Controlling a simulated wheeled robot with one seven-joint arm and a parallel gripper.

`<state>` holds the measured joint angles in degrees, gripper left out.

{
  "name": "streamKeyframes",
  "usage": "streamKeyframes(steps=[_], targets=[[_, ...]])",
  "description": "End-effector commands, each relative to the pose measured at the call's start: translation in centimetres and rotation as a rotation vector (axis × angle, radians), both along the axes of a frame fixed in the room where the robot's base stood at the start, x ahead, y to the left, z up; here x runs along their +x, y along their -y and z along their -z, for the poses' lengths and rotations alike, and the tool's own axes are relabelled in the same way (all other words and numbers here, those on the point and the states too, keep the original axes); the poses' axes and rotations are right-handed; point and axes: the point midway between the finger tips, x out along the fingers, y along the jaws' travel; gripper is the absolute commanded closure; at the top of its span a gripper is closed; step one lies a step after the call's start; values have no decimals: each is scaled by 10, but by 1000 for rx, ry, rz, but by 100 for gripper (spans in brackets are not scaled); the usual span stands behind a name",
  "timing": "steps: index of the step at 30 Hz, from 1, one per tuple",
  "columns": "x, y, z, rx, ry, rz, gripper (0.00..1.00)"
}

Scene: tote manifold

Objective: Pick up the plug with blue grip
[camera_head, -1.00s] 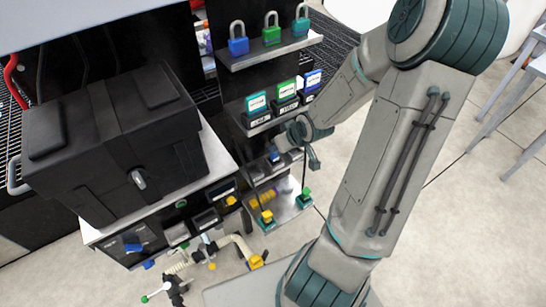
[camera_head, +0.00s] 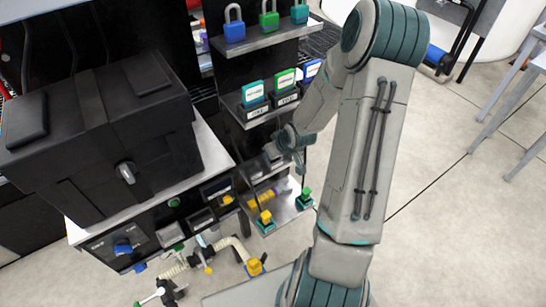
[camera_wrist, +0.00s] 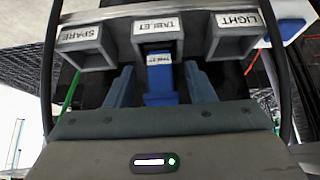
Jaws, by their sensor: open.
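The plug with blue grip (camera_wrist: 160,82) sits in the middle holder (camera_wrist: 158,35) labelled TABLET in the wrist view. Its small tag also reads TABLET. My gripper (camera_wrist: 161,92) is open, with one finger on each side of the blue grip and a visible gap on both sides. The fingers do not appear to touch it. In the head view my gripper (camera_head: 272,156) is small and partly hidden by my wrist, beside the black rack. I cannot make out the plug clearly there.
Holders labelled SPARE (camera_wrist: 86,45) and LIGHT (camera_wrist: 236,36) flank the middle one closely. Dark cables hang at both sides. In the head view, a shelf with padlocks (camera_head: 268,21) and one with labelled blocks (camera_head: 254,95) are above; a black box (camera_head: 95,140) stands left.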

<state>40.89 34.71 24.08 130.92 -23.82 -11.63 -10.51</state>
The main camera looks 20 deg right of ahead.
Motion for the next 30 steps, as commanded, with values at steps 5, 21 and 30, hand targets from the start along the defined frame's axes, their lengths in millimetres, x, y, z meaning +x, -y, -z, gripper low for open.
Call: streamKeyframes(steps=[5, 21, 30], targets=[[3, 0, 5, -1, 0, 0, 51], [3, 0, 4, -1, 0, 0, 100], [4, 0, -11, -1, 2, 1, 100]])
